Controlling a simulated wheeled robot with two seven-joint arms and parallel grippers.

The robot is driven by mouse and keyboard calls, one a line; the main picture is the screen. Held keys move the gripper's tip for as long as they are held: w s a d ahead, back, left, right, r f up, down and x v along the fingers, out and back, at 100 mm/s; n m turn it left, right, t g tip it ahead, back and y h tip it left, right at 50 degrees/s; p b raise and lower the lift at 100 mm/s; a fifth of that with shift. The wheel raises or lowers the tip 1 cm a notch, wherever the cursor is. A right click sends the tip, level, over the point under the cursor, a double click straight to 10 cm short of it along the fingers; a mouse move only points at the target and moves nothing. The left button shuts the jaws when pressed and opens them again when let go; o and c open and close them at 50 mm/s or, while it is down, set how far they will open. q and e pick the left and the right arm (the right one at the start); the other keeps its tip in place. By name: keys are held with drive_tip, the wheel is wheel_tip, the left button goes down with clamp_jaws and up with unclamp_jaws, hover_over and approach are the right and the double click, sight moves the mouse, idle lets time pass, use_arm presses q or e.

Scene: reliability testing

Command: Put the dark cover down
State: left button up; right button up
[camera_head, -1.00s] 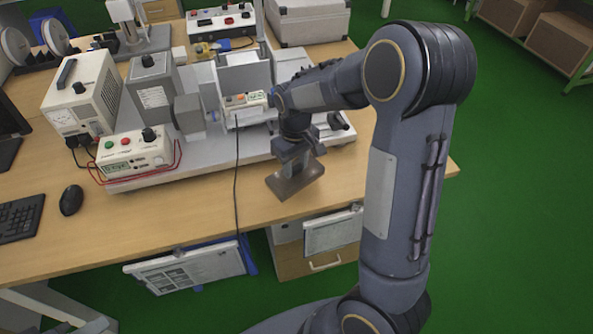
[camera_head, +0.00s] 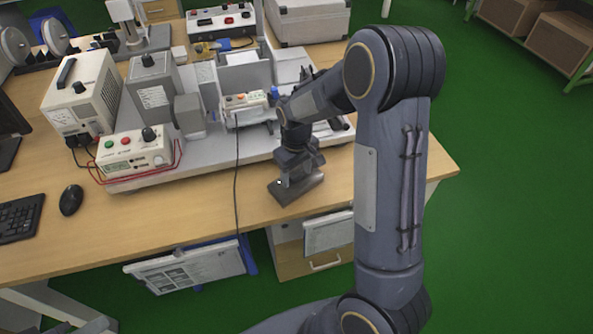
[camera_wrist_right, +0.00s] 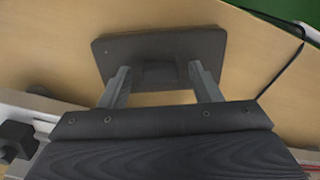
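The dark cover (camera_head: 304,187) is a flat dark plate lying on the wooden table near its front edge. It also shows in the right wrist view (camera_wrist_right: 160,44), with a raised dark block (camera_wrist_right: 162,72) on it. My right gripper (camera_head: 291,181) is just above the cover. In the right wrist view the two fingers (camera_wrist_right: 159,72) stand wide apart, one on each side of the block, with small gaps seen beside it. The gripper looks open and not clamped on the block. My left gripper is not in view.
A grey test rig on a base plate (camera_head: 215,172) stands behind the cover. A white control box (camera_head: 135,152) with red wires is to the left, with a mouse (camera_head: 71,200) and keyboard (camera_head: 20,218). A black cable (camera_head: 236,190) hangs over the table edge.

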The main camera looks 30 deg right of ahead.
sight(296, 175)
wheel_tip(296, 175, up, 12)
drive_tip(key=s+a+r+m+t+y, duration=0.1)
drive_tip(key=s+a+r+t+y, duration=0.1)
drive_tip(key=s, duration=0.9)
drive_tip(key=s+a+r+m+t+y, duration=0.1)
drive_tip(key=s+a, duration=0.4)
drive_tip(key=s, duration=0.6)
drive_tip(key=r+m+t, duration=0.1)
drive_tip(key=t, duration=0.1)
drive_tip(key=shift+a+m+t+y+p, duration=0.15)
drive_tip(key=shift+m+t+y+p, duration=0.15)
drive_tip(key=shift+y+p, duration=0.1)
